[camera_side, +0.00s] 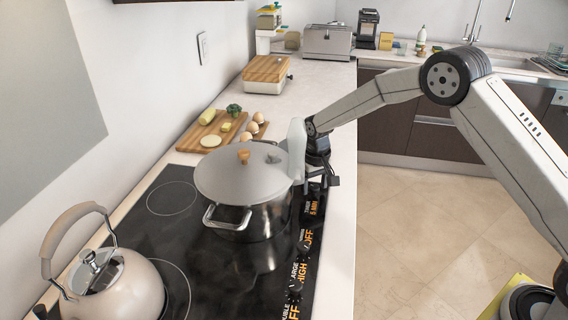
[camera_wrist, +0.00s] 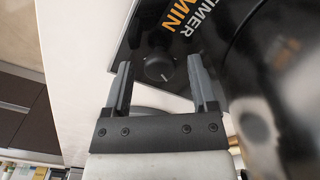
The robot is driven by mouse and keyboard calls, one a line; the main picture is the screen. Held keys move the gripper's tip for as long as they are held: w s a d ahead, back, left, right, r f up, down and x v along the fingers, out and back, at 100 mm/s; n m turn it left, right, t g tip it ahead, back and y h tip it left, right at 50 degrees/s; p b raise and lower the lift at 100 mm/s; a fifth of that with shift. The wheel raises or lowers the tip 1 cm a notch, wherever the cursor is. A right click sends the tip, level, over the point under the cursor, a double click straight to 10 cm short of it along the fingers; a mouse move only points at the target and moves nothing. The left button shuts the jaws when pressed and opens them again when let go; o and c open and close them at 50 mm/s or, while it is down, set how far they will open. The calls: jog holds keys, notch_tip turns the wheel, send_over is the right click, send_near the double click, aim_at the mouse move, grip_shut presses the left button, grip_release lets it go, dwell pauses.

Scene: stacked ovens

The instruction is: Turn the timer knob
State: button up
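The timer knob (camera_wrist: 158,67) is a small round dark knob with a light pointer line, on the black cooktop panel beside the orange and white "TIMER MIN" lettering. In the wrist view my gripper (camera_wrist: 161,64) is open, with one finger on each side of the knob and gaps between them. I cannot tell how far the fingertips are above the panel. In the side view my gripper (camera_side: 322,178) is low over the cooktop's right edge, just right of the pot. The timer knob is not clearly visible there.
A large lidded steel pot (camera_side: 243,190) stands very close to my gripper's left. A kettle (camera_side: 105,280) sits at the front left of the cooktop. A cutting board (camera_side: 212,135) with food lies behind. More labelled controls run along the cooktop's right edge. Right of the counter is open.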

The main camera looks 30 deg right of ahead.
aim_at(314, 186)
jog(key=shift+r, duration=0.15)
jog(key=shift+r, duration=3.8)
jog(key=shift+s, duration=0.1)
jog(key=s+d+r+n+t, duration=0.1)
jog(key=s+d+t, duration=0.1)
jog(key=s, duration=2.4)
jog(key=shift+s+n+t, duration=0.15)
jog(key=shift+n+t, duration=0.15)
